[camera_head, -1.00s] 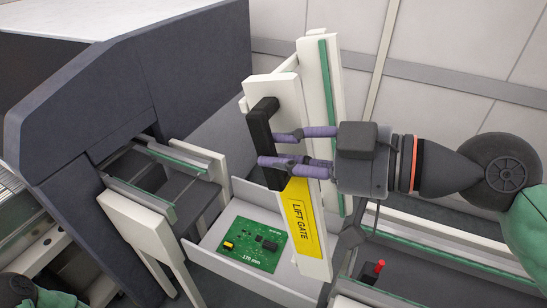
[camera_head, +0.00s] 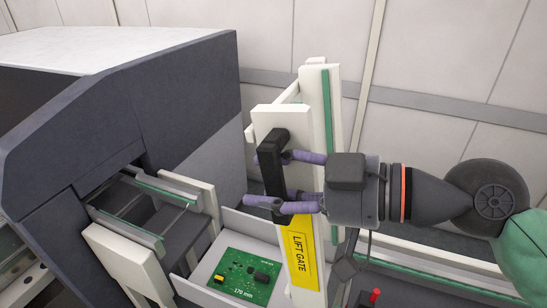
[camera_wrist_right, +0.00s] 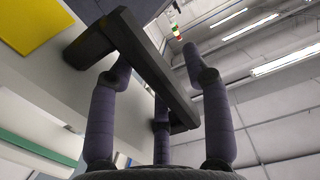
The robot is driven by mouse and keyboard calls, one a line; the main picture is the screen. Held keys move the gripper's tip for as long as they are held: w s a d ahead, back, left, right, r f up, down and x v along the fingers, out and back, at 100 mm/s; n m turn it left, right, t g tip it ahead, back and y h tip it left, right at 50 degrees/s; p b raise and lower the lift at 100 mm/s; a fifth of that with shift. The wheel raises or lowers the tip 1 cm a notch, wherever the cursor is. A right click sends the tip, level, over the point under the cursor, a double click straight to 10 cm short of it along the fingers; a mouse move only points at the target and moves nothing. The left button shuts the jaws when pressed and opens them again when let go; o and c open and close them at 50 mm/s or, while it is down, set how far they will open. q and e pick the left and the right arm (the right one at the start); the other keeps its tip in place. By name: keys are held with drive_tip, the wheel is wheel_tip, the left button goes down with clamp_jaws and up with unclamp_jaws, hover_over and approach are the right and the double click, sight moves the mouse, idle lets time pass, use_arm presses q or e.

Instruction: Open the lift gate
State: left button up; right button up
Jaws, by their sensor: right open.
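The lift gate (camera_head: 296,230) is a tall white panel with a yellow "LIFT GATE" label (camera_head: 301,262), standing near upright beside a white post with a green strip. Its black bar handle (camera_head: 271,165) is on the upper part. My right gripper (camera_head: 256,181) is open, and its purple fingers reach around the handle from the right, with tips past the handle's left side. In the right wrist view the handle (camera_wrist_right: 150,65) runs diagonally between the spread fingers (camera_wrist_right: 155,75). I cannot tell whether they touch it. My left gripper is not in view.
A green circuit board (camera_head: 240,276) marked "170 mm" lies in a pale tray at the gate's foot. A dark grey machine (camera_head: 130,110) with short conveyor rails (camera_head: 150,195) stands left. A red-topped lever (camera_head: 375,295) sits at lower right, near another rail.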

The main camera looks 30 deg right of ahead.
sight(274, 143)
drive_tip(key=shift+r, duration=4.85)
